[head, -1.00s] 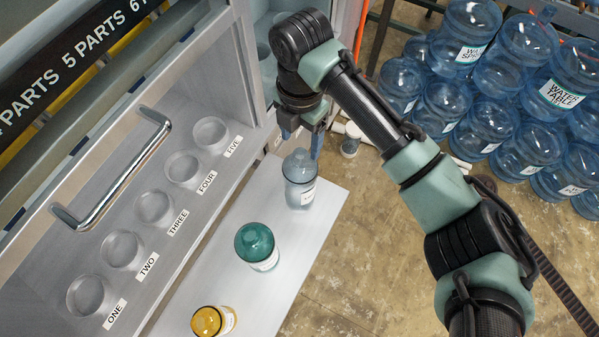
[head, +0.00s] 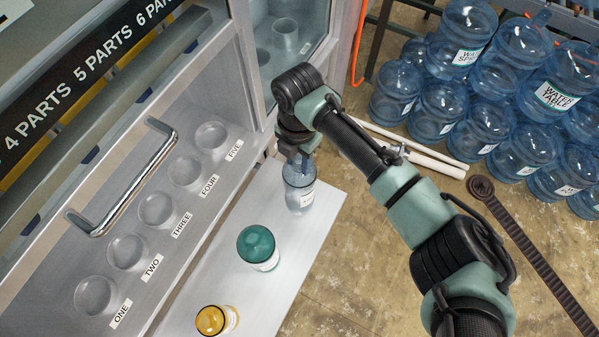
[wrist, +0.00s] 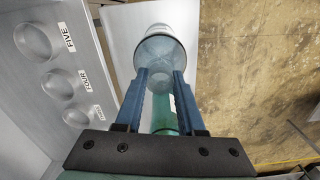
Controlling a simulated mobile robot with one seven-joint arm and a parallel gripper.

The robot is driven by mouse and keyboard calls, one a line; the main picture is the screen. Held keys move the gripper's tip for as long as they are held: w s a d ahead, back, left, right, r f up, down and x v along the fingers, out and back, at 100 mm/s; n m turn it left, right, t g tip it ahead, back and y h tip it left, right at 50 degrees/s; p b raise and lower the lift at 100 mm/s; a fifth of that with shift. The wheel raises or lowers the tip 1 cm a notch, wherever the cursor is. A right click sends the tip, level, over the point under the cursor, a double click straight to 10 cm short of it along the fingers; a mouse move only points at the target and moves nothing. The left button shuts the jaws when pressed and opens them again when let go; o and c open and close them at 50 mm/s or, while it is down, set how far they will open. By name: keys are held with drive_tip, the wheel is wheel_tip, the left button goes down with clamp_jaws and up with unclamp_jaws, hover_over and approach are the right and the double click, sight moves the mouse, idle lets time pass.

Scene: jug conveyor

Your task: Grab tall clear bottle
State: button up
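The tall clear bottle (head: 299,188) stands upright at the far end of the grey shelf, with a white label on its side. My gripper (head: 298,157) is at the top of this bottle, pointing down. In the wrist view the clear bottle (wrist: 160,52) lies just past my blue fingertips (wrist: 160,75). The fingers are apart, one on each side of the bottle's near part. I cannot tell whether they touch it.
An amber bottle (head: 214,320) stands at the near end of the shelf (head: 205,275). On the left is a panel with labelled round recesses (head: 155,209) and a metal handle (head: 135,185). Large blue water jugs (head: 510,95) are stacked at the right. White pipes (head: 420,155) lie on the floor.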

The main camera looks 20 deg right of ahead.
clamp_jaws()
drive_tip(key=shift+r, duration=0.1)
